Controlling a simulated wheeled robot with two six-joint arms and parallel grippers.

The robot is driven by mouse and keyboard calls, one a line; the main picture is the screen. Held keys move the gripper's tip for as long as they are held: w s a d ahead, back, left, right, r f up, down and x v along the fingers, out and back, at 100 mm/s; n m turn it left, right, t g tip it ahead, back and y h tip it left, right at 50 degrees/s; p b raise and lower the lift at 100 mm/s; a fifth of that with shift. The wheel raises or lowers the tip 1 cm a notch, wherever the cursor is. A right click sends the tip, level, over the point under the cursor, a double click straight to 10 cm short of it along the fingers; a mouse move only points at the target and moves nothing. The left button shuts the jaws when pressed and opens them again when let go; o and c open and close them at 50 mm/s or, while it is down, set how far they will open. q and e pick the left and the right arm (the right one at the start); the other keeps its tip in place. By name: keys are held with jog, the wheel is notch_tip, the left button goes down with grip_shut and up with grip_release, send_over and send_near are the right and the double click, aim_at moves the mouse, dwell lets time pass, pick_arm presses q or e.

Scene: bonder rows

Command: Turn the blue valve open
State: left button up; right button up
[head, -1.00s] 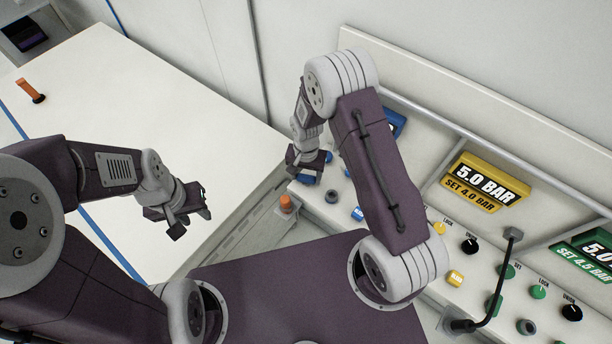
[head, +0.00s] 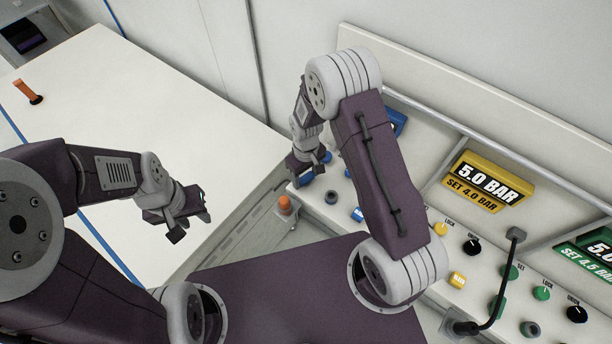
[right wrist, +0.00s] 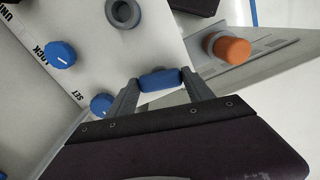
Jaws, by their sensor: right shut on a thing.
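The blue valve handle (right wrist: 161,79) is a short rounded bar between the two fingers of my right gripper (right wrist: 160,90) in the right wrist view. The fingers are shut on it, one at each end. In the head view my right gripper (head: 302,164) is at the left end of the panel, with blue of the handle (head: 304,180) showing just below it. The handle's mount is hidden, and I cannot tell how far it is turned. My left gripper (head: 190,214) is open and empty, away from the panel.
Blue knobs marked LOCK (right wrist: 60,54) and SET (right wrist: 102,104) are close to the valve, with a grey ring (right wrist: 123,12) and an orange cap (right wrist: 232,50). A yellow display (head: 486,182) reads 5.0 BAR. The white table (head: 110,100) is mostly clear.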

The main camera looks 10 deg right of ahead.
aim_at(305, 177)
jog(key=shift+n, duration=1.3)
jog(key=o, duration=1.1)
jog(key=shift+c, duration=0.2)
jog(key=o, duration=0.3)
jog(key=shift+w+a, duration=0.1)
jog(key=shift+w, duration=0.05)
notch_tip(305, 177, up, 9)
jog(key=shift+b, duration=0.55)
